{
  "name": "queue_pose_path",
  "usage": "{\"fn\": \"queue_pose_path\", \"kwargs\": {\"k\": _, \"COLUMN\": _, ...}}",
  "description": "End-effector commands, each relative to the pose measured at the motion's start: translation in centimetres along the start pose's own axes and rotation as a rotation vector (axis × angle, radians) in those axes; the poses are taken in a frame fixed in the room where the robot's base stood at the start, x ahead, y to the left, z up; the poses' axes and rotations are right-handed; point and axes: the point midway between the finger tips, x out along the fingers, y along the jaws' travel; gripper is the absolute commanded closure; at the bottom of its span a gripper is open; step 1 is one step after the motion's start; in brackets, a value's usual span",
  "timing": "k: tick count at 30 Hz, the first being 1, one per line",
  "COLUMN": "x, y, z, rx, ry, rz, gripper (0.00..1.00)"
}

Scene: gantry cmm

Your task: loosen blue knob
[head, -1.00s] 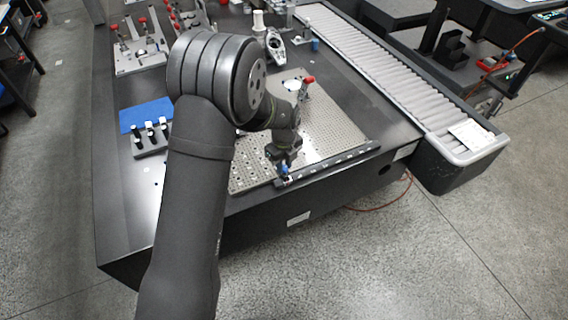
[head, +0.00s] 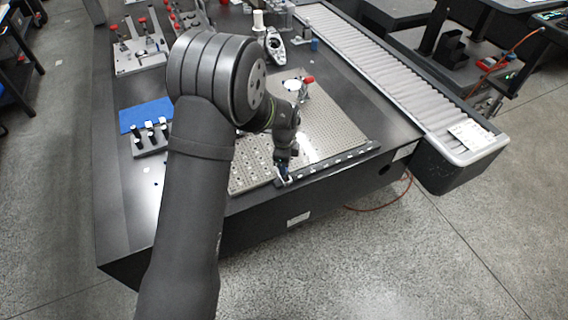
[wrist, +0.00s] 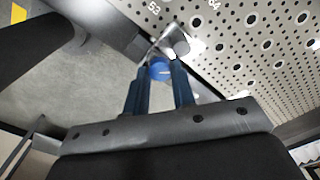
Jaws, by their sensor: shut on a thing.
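The blue knob (wrist: 159,69) shows in the wrist view between the tips of my two fingers, beside a small bright metal block (wrist: 175,42) at the edge of the perforated plate. My gripper (wrist: 159,76) is shut on the blue knob, with a finger on each side of it. In the head view my gripper (head: 284,174) points down at the front edge of the perforated plate (head: 335,130). There the knob is mostly hidden by the fingers.
A dark rail (head: 335,162) runs along the plate's front edge. A red-tipped clamp (head: 306,85) stands on the plate behind my wrist. A blue mat (head: 146,114) and a rack of small black-and-white parts (head: 151,138) lie left of my arm. A roller conveyor (head: 400,85) runs at right.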

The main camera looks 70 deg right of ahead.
Motion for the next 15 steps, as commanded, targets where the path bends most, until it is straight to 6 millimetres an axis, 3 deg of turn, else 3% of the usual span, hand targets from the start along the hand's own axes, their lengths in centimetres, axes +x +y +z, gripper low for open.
{"fn": "queue_pose_path", "kwargs": {"k": 15, "x": -0.04, "y": -0.02, "z": -0.04, "rx": -0.037, "ry": 0.000, "rz": -0.001, "gripper": 1.00}}
